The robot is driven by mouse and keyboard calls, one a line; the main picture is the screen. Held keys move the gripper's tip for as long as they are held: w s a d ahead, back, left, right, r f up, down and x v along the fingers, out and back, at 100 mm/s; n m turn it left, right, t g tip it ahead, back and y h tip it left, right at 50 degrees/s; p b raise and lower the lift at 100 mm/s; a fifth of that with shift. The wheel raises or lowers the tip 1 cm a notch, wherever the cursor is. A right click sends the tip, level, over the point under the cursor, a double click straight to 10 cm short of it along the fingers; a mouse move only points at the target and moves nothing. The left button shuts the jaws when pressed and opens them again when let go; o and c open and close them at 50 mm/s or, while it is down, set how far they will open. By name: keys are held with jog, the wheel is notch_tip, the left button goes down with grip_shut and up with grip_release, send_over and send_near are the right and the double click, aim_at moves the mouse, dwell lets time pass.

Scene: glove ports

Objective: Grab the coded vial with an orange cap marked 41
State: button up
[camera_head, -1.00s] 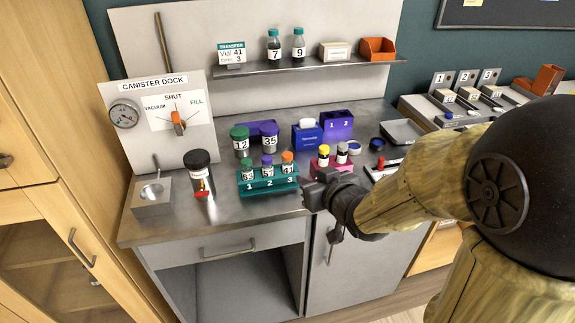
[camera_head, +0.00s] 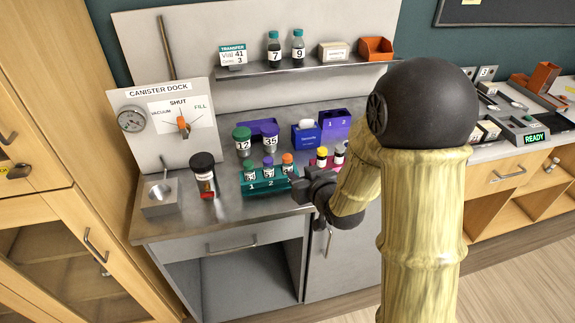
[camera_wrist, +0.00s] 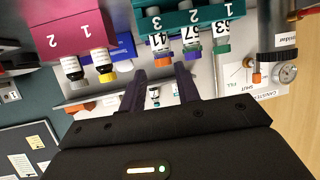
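The vial marked 41 (camera_wrist: 157,38) stands in slot 3 of the teal rack (camera_head: 268,188). Its orange cap (camera_head: 287,158) shows in the head view; the wrist view is upside down. Vials with a purple cap (camera_head: 268,161) and a green cap (camera_head: 249,165) stand in slots 2 and 1. My gripper (camera_wrist: 160,72) is open and empty. In the wrist view its fingertips are apart, just short of the orange cap and to either side of it. In the head view my gripper (camera_head: 298,184) is at the rack's right end and hides part of it.
Larger vials 12 (camera_head: 242,145) and 35 (camera_head: 270,142) stand behind. A black-capped canister (camera_head: 204,178) is at left. A transfer card (camera_head: 232,55) on the shelf reads vial 41.

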aim_at(290, 165)
jog(key=p+x, duration=0.1)
jog(key=x, duration=0.5)
jog(key=shift+w+a+f, duration=0.1)
jog(key=shift+w+f, duration=0.1)
jog(key=shift+w, duration=0.05)
jog(key=shift+w, duration=0.1)
jog(key=shift+p+x, duration=0.8)
jog(key=shift+x, duration=1.75)
jog(key=c, duration=0.6)
